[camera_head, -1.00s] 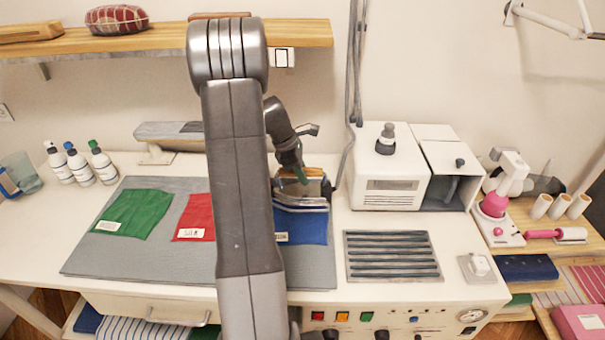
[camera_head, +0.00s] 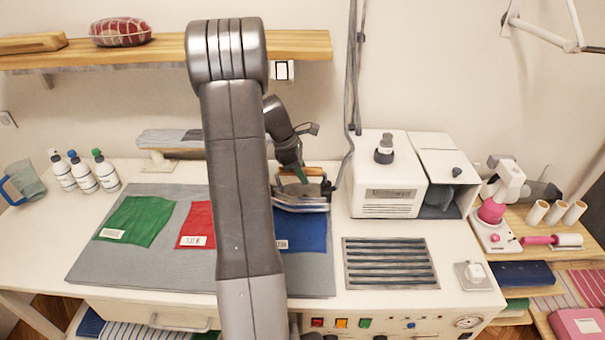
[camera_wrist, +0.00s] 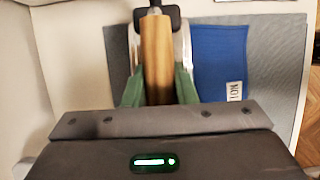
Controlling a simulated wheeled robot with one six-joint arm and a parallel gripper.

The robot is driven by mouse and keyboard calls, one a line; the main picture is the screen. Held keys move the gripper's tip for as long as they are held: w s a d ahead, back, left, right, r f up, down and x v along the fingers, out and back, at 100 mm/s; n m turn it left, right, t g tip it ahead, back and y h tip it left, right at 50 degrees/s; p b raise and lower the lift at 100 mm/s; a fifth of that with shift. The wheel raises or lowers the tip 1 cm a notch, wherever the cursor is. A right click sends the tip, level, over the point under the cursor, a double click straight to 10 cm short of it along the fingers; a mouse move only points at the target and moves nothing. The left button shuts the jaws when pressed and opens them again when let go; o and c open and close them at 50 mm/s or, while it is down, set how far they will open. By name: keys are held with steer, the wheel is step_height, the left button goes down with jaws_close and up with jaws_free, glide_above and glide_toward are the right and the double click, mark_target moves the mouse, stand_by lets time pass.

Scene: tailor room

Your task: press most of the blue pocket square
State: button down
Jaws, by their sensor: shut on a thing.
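The blue pocket square (camera_head: 301,236) lies on the grey pressing mat (camera_head: 150,276), partly hidden by my arm and the iron. Its front part, with a white label, shows. The iron (camera_head: 303,206), with a metal body and a wooden handle, is over the square's back part. I cannot tell whether its sole touches the cloth. My gripper (camera_head: 300,174) is shut on the handle. In the wrist view, the green fingers of my gripper (camera_wrist: 158,88) flank the wooden handle (camera_wrist: 156,50), and the blue square (camera_wrist: 218,58) shows to the right.
A green cloth (camera_head: 135,220) and a red cloth (camera_head: 196,226) lie left on the mat. A white steam unit (camera_head: 385,190) and a slatted metal rest (camera_head: 390,263) stand right. Several bottles (camera_head: 82,172) stand back left. A wooden shelf (camera_head: 170,51) hangs above.

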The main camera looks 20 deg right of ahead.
steer(key=shift+r+p, duration=1.05)
steer(key=shift+r, duration=0.85)
steer(key=shift+f, duration=0.1)
